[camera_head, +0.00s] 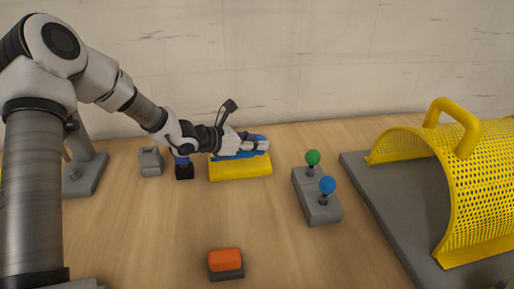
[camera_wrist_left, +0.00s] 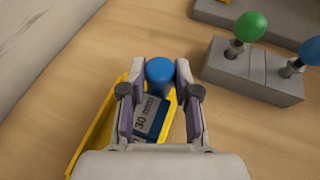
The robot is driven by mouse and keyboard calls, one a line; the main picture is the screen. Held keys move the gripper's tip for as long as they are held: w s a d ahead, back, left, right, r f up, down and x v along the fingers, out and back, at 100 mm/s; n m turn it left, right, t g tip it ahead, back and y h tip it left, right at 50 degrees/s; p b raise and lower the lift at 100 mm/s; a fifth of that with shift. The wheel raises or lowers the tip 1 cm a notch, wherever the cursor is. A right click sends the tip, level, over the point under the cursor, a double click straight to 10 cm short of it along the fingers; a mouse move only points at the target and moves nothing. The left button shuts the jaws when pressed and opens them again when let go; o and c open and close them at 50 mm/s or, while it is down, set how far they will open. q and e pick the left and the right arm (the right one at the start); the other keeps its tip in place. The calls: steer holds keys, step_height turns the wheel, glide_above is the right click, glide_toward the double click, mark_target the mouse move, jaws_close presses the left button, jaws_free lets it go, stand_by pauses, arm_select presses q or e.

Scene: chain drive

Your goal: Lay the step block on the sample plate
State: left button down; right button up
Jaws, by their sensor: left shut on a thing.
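My left gripper (camera_head: 262,145) is low over a yellow tray (camera_head: 240,172) in the head view. In the left wrist view its fingers (camera_wrist_left: 160,82) are closed on a blue piece with a round end (camera_wrist_left: 160,70). Below and between the fingers, a blue block with a grey label reading "30 mm" (camera_wrist_left: 150,118) shows within the yellow tray (camera_wrist_left: 88,140). The fingers hide much of both, so I cannot tell whether they are one piece or which is the step block. I cannot clearly identify the sample plate. My right gripper is not in view.
A grey block with green and blue knobs (camera_head: 318,200) stands right of the tray. A yellow perforated guard (camera_head: 480,185) covers a grey base (camera_head: 385,215) at far right. An orange-topped block (camera_head: 226,262) lies in front. Small blocks (camera_head: 151,162) stand left.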

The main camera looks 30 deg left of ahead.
mark_target(257, 152)
arm_select(q)
steer(key=shift+w+f, duration=0.2)
steer(key=shift+w, duration=0.25)
step_height(257, 152, down, 3)
steer(key=shift+s+a+r, duration=0.1)
steer(key=shift+r, duration=0.05)
steer(key=shift+f, duration=0.3)
steer(key=c, duration=0.8)
jaws_free()
steer(key=shift+f, duration=0.1)
steer(key=shift+c, duration=0.2)
